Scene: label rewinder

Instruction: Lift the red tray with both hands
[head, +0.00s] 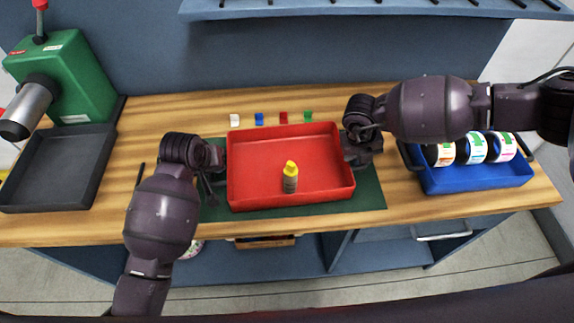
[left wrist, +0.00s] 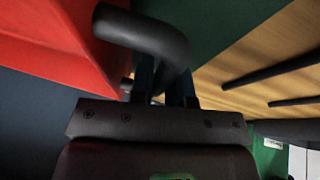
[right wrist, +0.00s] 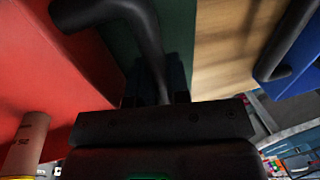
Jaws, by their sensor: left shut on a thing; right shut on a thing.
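The red tray (head: 252,182) is over the green mat (head: 372,190) at the middle of the bench and looks level. I cannot tell whether it touches the mat. A small bottle (head: 290,182) with a yellow cap stands upright in it, near the front; it also shows in the right wrist view (right wrist: 27,140). My left gripper (head: 211,178) is shut on the tray's dark left handle (left wrist: 150,32). My right gripper (head: 357,150) is shut on the dark right handle (right wrist: 118,10). In the head view the arms partly hide both handles.
A blue tray (head: 470,178) with several label rolls stands close on the right. A dark grey tray (head: 60,165) and a green machine (head: 70,75) are at the left. Several small coloured blocks (head: 283,118) line up behind the red tray. A shelf (head: 370,8) hangs above.

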